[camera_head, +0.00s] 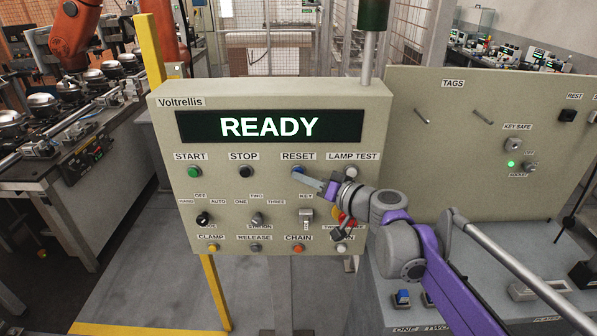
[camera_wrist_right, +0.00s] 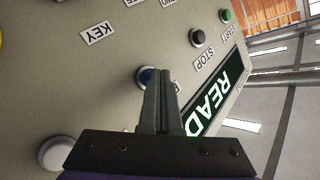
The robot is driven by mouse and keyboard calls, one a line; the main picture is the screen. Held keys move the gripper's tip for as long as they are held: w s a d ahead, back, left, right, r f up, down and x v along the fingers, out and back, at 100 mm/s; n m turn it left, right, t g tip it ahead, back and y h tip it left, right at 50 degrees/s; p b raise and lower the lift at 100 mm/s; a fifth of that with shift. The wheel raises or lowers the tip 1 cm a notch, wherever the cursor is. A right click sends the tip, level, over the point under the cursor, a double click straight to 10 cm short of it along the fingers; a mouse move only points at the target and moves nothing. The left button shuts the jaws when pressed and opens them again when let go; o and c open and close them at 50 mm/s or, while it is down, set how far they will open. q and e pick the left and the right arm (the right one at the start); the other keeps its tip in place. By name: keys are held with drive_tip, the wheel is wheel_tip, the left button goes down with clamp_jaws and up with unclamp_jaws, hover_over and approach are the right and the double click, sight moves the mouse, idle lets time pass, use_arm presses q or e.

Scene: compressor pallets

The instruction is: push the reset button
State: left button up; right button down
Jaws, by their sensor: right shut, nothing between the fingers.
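The blue RESET button (camera_head: 298,169) is on the beige control panel (camera_head: 285,215), under the READY display (camera_head: 268,127). My right gripper (camera_head: 301,175) is shut and empty, with its fingertips just at the lower right of the button. In the right wrist view the shut fingers (camera_wrist_right: 166,73) reach towards the panel and partly cover the blue button (camera_wrist_right: 145,76). I cannot tell whether the tips touch it. My left gripper is not in view.
The green START (camera_head: 194,172), black STOP (camera_head: 246,172) and white LAMP TEST (camera_head: 351,172) buttons share the row. Selector knobs, a key switch (camera_head: 306,217) and more buttons are below. A TAGS board (camera_head: 470,185) stands at right, and a yellow post (camera_head: 150,60) at left.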

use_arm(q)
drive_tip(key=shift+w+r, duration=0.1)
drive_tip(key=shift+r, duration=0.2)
use_arm(e)
drive_tip(key=shift+s, duration=0.95)
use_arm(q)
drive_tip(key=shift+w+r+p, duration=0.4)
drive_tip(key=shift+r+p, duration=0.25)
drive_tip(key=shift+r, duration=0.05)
use_arm(e)
drive_tip(key=s, duration=0.6)
drive_tip(key=shift+s, duration=0.1)
drive_tip(key=s+d+f+g+h, duration=0.2)
drive_tip(key=s+d+f+h, duration=0.3)
drive_tip(key=s+d+f, duration=0.3)
drive_tip(key=s+d+f+m+g+h, duration=0.1)
drive_tip(key=s+d+f+g+h, duration=0.2)
drive_tip(key=s+f, duration=1.1)
drive_tip(key=s+d+h, duration=0.1)
drive_tip(key=d+h, duration=0.2)
drive_tip(key=d, duration=0.2)
drive_tip(key=shift+s+d+m+g+h, duration=0.15)
drive_tip(key=shift+d+m+g+h, duration=0.15)
